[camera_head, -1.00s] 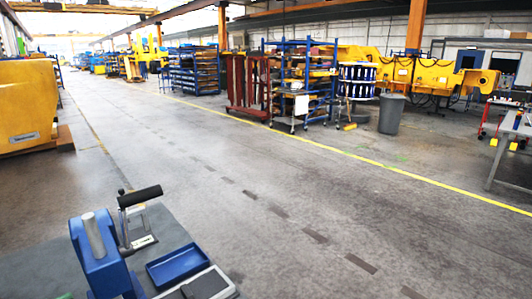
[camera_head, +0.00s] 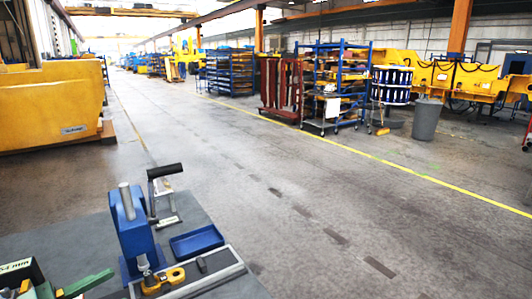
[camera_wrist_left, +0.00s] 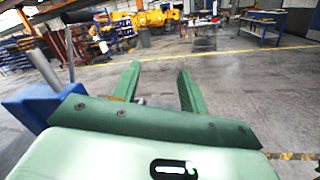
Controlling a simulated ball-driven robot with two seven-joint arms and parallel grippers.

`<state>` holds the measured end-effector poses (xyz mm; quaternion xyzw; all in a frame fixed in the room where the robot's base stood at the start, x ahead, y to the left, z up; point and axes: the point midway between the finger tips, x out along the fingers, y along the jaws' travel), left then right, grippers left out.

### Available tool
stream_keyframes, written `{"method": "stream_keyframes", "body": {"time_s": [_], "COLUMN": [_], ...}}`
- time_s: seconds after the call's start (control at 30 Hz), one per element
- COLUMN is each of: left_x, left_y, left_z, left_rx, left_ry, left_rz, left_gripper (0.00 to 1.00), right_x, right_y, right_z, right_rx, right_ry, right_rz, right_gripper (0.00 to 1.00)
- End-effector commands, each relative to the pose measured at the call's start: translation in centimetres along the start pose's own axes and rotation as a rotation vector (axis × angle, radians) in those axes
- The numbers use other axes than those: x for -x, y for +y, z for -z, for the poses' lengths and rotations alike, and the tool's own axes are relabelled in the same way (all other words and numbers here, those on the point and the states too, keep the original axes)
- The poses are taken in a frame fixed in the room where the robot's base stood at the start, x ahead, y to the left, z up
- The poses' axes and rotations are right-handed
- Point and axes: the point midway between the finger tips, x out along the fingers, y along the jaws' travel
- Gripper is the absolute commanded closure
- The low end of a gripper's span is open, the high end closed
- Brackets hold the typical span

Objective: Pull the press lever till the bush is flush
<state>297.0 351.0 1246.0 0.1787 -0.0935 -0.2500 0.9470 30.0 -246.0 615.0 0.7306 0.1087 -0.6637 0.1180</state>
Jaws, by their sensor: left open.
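The blue press (camera_head: 130,228) stands on the grey bench at lower left in the head view, with a silver ram post on top. Its lever (camera_head: 152,196) stands upright beside it and ends in a black grip (camera_head: 164,170). A small brass-coloured piece (camera_head: 143,262), perhaps the bush, shows low at the press; I cannot tell how deep it sits. My left gripper (camera_head: 84,284) is at the lower left, apart from the lever. In the left wrist view its green fingers (camera_wrist_left: 160,72) are spread and empty, with the press (camera_wrist_left: 38,106) to their left. My right gripper is not in view.
A blue tray (camera_head: 197,242) lies right of the press. A grey-rimmed tray (camera_head: 222,272) with a yellow tool (camera_head: 163,281) lies in front. Beyond the bench is open floor (camera_head: 300,230); racks (camera_head: 335,85) stand far back.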

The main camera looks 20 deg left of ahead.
Motion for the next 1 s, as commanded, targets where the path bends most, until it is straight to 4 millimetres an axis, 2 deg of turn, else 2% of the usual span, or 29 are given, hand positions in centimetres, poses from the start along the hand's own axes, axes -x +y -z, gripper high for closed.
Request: {"method": "stream_keyframes", "body": {"time_s": [0.27, 0.37, 0.47, 0.5, 0.57, 0.6, 0.7, 0.83, 1.0], "left_x": [-0.6, -0.5, -0.1, 0.1, 0.6, 0.8, 1.3, 1.7, 1.9], "left_y": [2.1, 2.9, 3.0, 2.7, 1.8, 0.8, -2.1, -6.0, -10.9], "left_z": [2.2, 3.8, 6.3, 7.6, 9.9, 11.2, 14.0, 16.1, 17.1], "left_rx": [0.405, 0.631, 0.92, 1.063, 1.289, 1.431, 1.715, 1.964, 2.172], "left_ry": [-0.014, -0.032, -0.062, -0.077, -0.104, -0.121, -0.153, -0.176, -0.188], "left_rz": [-0.292, -0.441, -0.63, -0.72, -0.869, -0.967, -1.179, -1.405, -1.657], "left_gripper": [0.57, 0.57, 0.57, 0.57, 0.57, 0.57, 0.57, 0.57, 0.57], "right_x": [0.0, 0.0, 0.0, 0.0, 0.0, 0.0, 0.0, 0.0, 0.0], "right_y": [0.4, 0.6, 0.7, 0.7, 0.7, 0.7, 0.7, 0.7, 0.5], "right_z": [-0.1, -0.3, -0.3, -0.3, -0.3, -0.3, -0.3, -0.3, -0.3], "right_rx": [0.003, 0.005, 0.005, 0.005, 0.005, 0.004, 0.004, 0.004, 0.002], "right_ry": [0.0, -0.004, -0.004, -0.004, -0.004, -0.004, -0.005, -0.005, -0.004], "right_rz": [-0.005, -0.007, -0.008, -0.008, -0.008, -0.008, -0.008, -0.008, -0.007], "right_gripper": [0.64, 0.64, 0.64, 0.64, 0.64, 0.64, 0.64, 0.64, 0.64]}}
